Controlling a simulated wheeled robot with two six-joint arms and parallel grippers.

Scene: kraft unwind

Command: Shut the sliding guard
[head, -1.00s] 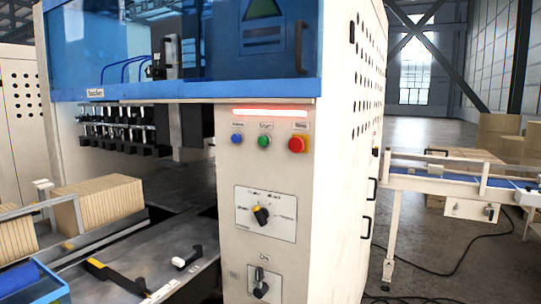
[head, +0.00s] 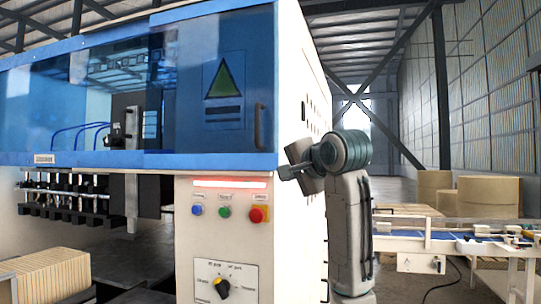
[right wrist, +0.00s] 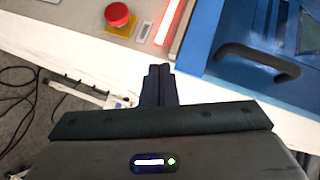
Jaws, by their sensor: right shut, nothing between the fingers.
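The sliding guard (head: 210,45) is a blue-framed, see-through panel across the upper front of the machine. Its dark upright handle (head: 260,128) is near its right edge. My right gripper (head: 284,173) is beside the machine's right side, to the right of the handle and apart from it. In the right wrist view the gripper's fingers (right wrist: 159,82) are together and empty. The handle (right wrist: 258,60) and the blue guard edge (right wrist: 203,38) show there to the upper right of the fingers. My left gripper is not in view.
Below the guard are a lit red bar (head: 229,184), a blue button (head: 197,210), a green button (head: 224,212), a red button (head: 258,214) and a rotary knob (head: 222,287). A conveyor (head: 460,238) and cardboard rolls (head: 488,196) stand at the right.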

